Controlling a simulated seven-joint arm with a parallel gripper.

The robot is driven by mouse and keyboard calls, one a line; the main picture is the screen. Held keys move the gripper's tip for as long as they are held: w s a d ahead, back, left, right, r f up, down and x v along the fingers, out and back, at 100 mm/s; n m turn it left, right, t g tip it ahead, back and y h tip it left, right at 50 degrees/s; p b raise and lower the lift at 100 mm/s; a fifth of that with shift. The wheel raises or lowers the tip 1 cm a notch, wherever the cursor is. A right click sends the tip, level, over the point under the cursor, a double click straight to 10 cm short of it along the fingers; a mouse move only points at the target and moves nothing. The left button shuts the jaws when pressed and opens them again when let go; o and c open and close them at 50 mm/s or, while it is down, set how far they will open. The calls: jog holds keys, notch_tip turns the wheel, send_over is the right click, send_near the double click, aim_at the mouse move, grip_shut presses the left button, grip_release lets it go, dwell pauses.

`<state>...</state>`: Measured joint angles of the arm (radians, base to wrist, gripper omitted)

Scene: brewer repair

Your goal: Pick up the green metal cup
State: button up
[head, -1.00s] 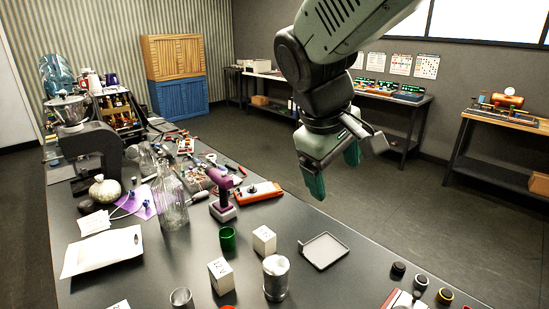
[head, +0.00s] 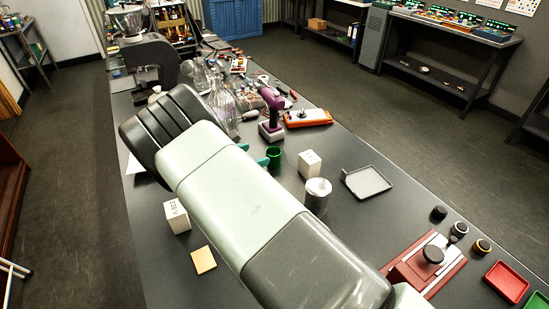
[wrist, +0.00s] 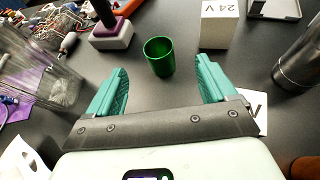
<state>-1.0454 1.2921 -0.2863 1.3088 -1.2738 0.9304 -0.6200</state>
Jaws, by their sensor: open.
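The green metal cup (wrist: 160,57) stands upright on the dark table, and in the wrist view it sits just ahead of and between my open fingers. In the head view the cup (head: 274,158) shows beyond my arm, partly hidden by it. My gripper (wrist: 160,88) is open and empty, with teal fingers on either side of the line to the cup. In the head view my arm covers most of the gripper, and only teal fingertips (head: 257,157) show beside the cup.
A white block marked 24 V (wrist: 219,24) stands close right of the cup. A purple drill (head: 271,112) stands behind it. A metal canister (head: 317,194) is at the right, and a clear glass bottle (wrist: 42,75) at the left. A grey tray (head: 367,183) lies further right.

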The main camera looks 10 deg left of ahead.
aim_at(278, 151)
jog(key=shift+w+a+f+n+t, duration=0.1)
jog(key=shift+a+f+n+t, duration=0.1)
jog(key=shift+f, duration=0.25)
jog(key=shift+w+a+f+n+t, duration=0.1)
jog(key=shift+f+n, duration=0.1)
jog(key=shift+f, duration=0.2)
jog(key=x, duration=1)
jog(key=shift+s+f, duration=0.15)
jog(key=shift+c, duration=0.5)
jog(key=c, duration=1)
